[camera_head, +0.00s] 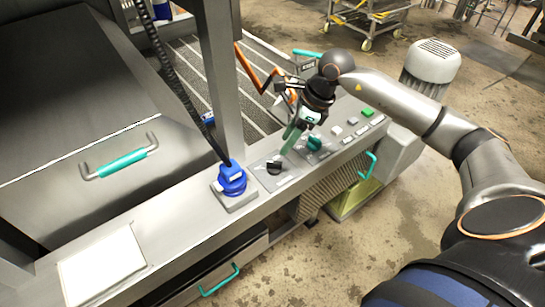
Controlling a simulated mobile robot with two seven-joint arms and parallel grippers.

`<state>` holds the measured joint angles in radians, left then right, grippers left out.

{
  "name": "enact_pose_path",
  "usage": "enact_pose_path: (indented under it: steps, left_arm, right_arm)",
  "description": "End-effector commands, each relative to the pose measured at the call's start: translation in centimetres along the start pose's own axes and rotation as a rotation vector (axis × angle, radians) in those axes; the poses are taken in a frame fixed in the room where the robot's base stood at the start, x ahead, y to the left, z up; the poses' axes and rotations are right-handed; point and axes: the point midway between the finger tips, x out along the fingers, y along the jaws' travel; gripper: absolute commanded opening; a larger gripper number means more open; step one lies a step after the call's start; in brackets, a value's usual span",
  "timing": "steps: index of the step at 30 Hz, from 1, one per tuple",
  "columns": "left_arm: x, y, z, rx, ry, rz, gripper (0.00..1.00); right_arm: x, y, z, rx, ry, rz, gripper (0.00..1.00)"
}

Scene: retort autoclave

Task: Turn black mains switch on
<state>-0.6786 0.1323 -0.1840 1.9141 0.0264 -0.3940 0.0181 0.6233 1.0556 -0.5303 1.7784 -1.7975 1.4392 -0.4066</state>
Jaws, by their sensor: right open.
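The black mains switch (274,168) is a dark rotary knob on a square grey plate on the control ledge, left of the middle of the row of controls. My right gripper (291,139) comes in from the right, above the ledge. It points down, with a teal finger just up and right of the black knob. It is open and holds nothing that I can see. Whether the finger touches the knob is hard to tell. My left gripper is not in view.
A blue plug (231,179) with a black cable stands left of the switch. A teal knob (314,144), a white button (336,130) and a green button (367,112) lie to the right. A steel post (219,75) rises behind. A white panel (101,264) lies at lower left.

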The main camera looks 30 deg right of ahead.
Motion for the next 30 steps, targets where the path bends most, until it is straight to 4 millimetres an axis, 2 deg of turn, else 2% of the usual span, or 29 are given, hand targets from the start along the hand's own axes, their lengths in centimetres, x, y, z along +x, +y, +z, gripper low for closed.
enact_pose_path:
  steps: [1, 6, 12, 16, 25, 30]
  left_arm:
    - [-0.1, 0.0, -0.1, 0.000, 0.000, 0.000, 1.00]
    - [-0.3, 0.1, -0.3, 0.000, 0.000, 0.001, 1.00]
    - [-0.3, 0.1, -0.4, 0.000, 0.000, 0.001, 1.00]
    - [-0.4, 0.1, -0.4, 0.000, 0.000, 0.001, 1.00]
    - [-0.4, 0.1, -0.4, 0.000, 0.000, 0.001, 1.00]
    - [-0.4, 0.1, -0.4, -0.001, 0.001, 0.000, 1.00]
  right_arm:
    - [1.2, 0.2, 0.0, 0.001, 0.000, 0.007, 0.47]
    - [4.6, 0.1, 0.1, 0.002, -0.002, 0.005, 0.47]
    - [7.3, 0.1, 0.1, 0.001, -0.002, 0.004, 0.47]
    - [8.1, 0.1, 0.1, 0.001, -0.002, 0.003, 0.47]
    - [8.2, 0.1, 0.1, 0.000, -0.002, 0.002, 0.46]
    - [8.2, 0.1, 0.1, 0.000, -0.002, 0.002, 0.27]
